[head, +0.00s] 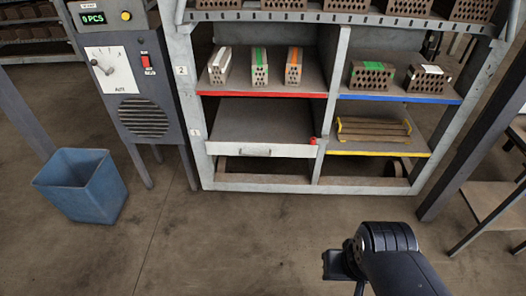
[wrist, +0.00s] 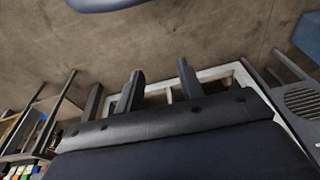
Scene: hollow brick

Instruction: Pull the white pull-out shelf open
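The white pull-out shelf (head: 262,150) is in the lower left bay of the grey rack, below the red-edged shelf. Its pale front has a small handle slot in the middle, and its front looks about level with the rack's front. A small red piece (head: 313,141) is at its right end. My gripper (head: 343,268) is in front of the rack, low and to the right, well apart from the shelf. In the wrist view its two dark fingers (wrist: 159,87) stand apart with nothing between them. There the rack is partly hidden behind my gripper.
A blue bin (head: 82,186) stands at the left, beside the grey control cabinet (head: 130,75). Hollow bricks (head: 259,68) stand on the red-edged shelf. A pallet (head: 373,130) lies on the yellow-edged shelf. A dark post (head: 450,150) and table (head: 490,205) are at the right. Floor before the rack is clear.

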